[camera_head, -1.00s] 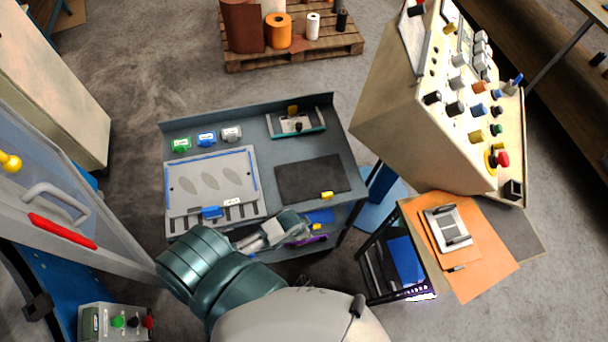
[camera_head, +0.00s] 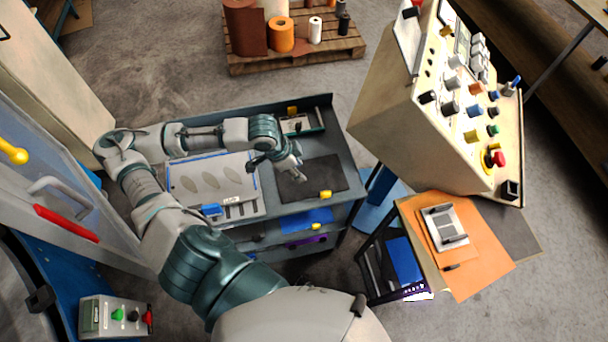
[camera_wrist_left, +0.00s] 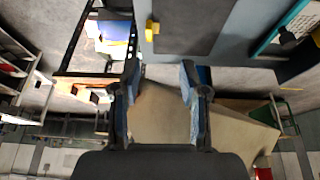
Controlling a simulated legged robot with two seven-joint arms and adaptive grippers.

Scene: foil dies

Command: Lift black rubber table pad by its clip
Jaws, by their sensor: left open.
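The black rubber pad (camera_head: 326,172) lies flat on the right part of the grey table top. Its yellow clip (camera_head: 325,194) sits at the pad's near edge. My left gripper (camera_head: 299,172) is over the pad's left part in the head view, up and left of the clip, and hides some of the pad. In the left wrist view the fingers (camera_wrist_left: 160,78) are spread apart with nothing between them. There the pad (camera_wrist_left: 190,22) and clip (camera_wrist_left: 151,30) show at the top, beyond the fingertips. My right gripper is not in view.
A grey plate with oval recesses (camera_head: 185,190) lies left of the pad, partly under my arm. A teal-edged tool (camera_head: 312,122) lies behind the pad. A beige control console (camera_head: 400,115) stands to the right. The table has a raised back rim (camera_head: 225,112).

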